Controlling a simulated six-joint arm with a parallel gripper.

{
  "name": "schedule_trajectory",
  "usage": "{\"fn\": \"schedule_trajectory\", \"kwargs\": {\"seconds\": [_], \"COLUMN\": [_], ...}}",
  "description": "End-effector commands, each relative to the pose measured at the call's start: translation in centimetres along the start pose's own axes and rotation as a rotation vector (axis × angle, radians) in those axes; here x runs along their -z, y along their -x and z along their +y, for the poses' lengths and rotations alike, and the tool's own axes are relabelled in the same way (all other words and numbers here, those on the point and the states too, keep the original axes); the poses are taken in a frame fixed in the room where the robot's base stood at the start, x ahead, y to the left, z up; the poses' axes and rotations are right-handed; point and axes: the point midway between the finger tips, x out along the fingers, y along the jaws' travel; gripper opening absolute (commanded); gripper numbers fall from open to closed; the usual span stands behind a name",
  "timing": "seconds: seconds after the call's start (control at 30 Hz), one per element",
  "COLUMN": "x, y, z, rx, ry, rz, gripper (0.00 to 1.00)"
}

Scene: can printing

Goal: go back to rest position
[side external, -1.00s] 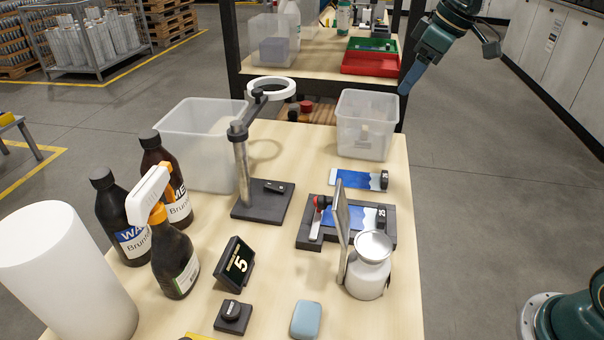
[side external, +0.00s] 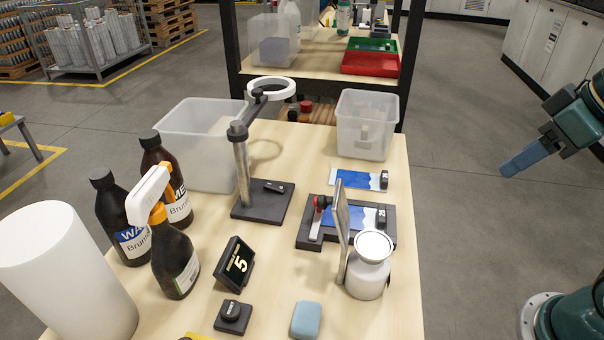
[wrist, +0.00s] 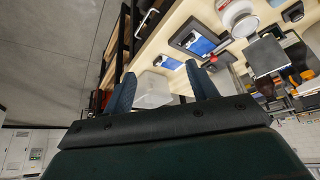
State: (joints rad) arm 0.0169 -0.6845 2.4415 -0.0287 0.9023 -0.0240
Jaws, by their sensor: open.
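My gripper (side external: 522,163) hangs in free air to the right of the table, past its right edge, with its blue fingers pointing left and slightly down. In the wrist view its two blue fingers (wrist: 162,88) stand apart with nothing held between them. The table (side external: 400,290) lies to the left of the gripper and nothing touches it.
On the table are a clear bin (side external: 363,145), a black fixture (side external: 308,238) with a blue printed sheet, a white jar (side external: 369,283), a ring-light stand (side external: 243,175) and brown bottles (side external: 168,260). A shelf (side external: 318,72) stands behind.

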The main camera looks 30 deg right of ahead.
Motion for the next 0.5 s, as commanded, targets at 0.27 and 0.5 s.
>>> {"fn": "schedule_trajectory", "kwargs": {"seconds": [0.27, 0.5], "x": [-2.1, -2.1], "y": [-0.2, -0.2], "z": [0.1, 0.1], "rx": [-0.01, -0.01], "ry": [-0.033, -0.032], "rz": [0.009, 0.009], "gripper": [0.58, 0.58]}}
